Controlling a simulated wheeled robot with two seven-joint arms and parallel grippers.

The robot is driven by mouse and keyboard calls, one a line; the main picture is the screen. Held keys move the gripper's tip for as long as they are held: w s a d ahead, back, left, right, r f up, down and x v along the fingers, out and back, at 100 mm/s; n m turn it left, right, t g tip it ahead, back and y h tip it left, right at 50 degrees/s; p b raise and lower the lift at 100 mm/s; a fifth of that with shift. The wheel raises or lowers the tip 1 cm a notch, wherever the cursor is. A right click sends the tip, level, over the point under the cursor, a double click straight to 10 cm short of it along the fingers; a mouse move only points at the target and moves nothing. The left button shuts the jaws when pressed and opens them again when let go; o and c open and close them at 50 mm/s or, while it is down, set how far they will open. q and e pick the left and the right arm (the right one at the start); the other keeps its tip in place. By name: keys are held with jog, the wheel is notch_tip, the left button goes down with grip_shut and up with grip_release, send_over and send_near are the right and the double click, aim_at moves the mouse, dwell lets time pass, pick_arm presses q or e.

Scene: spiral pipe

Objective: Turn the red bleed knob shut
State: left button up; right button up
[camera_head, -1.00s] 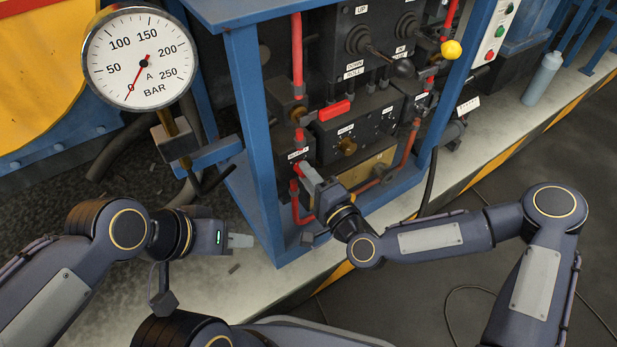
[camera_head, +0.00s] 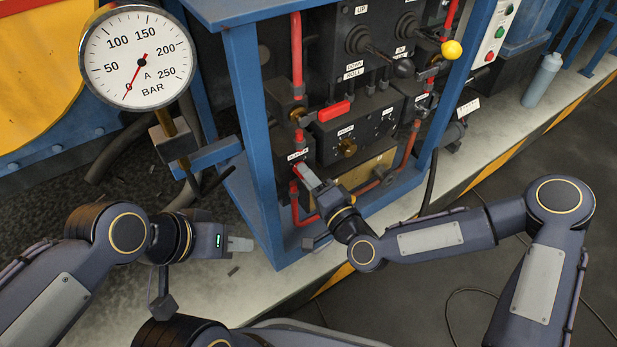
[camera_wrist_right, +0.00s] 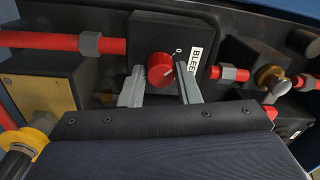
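The red bleed knob (camera_wrist_right: 160,71) sits on a dark block beside a white label, which is cut off by a finger. Its pale pointer mark points toward the "0" on the block. My right gripper (camera_wrist_right: 161,80) has one finger on each side of the knob, and the gap matches the knob's width, so it looks shut on it. In the head view my right gripper (camera_head: 304,172) reaches into the blue frame at the bleed block, and its fingers mostly hide the knob. My left gripper (camera_head: 240,244) is out over the floor, away from the panel; its fingers look together and empty.
A pressure gauge (camera_head: 137,56) stands at the upper left, its needle near the low end. The blue frame's post (camera_head: 252,140) rises just left of my right gripper. Red pipes (camera_head: 297,55), a black lever (camera_head: 400,66) and a yellow ball handle (camera_head: 451,49) are close by.

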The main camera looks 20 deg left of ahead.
jog(key=o, duration=0.4)
jog(key=shift+c, duration=0.2)
jog(key=p+v, duration=0.1)
jog(key=v, duration=0.7)
jog(key=shift+w, duration=0.1)
